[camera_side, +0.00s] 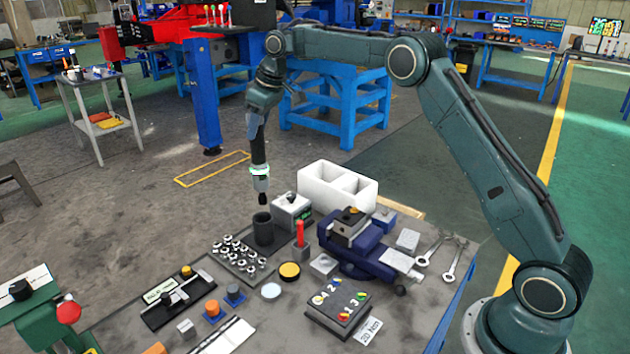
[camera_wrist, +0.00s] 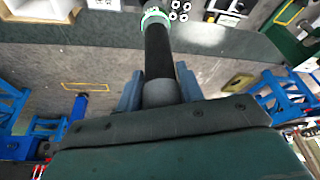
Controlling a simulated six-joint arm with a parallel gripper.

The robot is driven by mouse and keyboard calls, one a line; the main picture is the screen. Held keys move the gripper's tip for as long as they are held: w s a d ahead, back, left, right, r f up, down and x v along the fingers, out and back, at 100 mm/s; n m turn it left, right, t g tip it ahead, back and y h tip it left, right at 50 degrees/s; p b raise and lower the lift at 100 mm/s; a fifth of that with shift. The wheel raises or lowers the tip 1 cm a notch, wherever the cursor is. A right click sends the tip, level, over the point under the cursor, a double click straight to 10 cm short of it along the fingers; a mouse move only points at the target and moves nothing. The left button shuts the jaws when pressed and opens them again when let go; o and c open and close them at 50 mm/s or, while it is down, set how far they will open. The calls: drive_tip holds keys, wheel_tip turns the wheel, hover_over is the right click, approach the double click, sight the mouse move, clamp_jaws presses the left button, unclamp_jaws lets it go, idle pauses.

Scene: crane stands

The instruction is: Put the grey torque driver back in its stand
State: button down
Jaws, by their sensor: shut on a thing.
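My gripper (camera_side: 257,128) is shut on the torque driver (camera_side: 259,171), which hangs nearly upright, tip down. The driver has a dark body, a white and green collar and a dark tip. In the wrist view, the two blue-grey fingers of my gripper (camera_wrist: 160,95) close on the grey end of the driver (camera_wrist: 159,50). A dark grey, open-topped cylinder (camera_side: 263,232), which looks like the stand, is on the bench. The driver's tip appears just above the cylinder's mouth, with a small gap; exact alignment in depth cannot be told.
A grey box (camera_side: 291,212) and a white two-compartment bin (camera_side: 337,187) stand close by the cylinder. A tray of sockets (camera_side: 238,258) lies in front. A red upright tool (camera_side: 300,234) and a blue vise (camera_side: 357,248) are to the right.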

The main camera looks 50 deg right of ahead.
drive_tip(key=shift+w+d+r+m+h, duration=0.2)
drive_tip(key=shift+w+m, duration=0.15)
drive_tip(key=shift+w, duration=0.15)
drive_tip(key=shift+w+d+r+m+h, duration=0.1)
drive_tip(key=shift+w+d+r+m, duration=0.1)
drive_tip(key=shift+w+m, duration=0.25)
drive_tip(key=shift+w, duration=0.1)
drive_tip(key=shift+f, duration=0.15)
drive_tip(key=shift+f, duration=7.45)
drive_tip(key=c, duration=0.8)
unclamp_jaws()
drive_tip(key=shift+f, duration=0.2)
drive_tip(key=shift+r, duration=0.15)
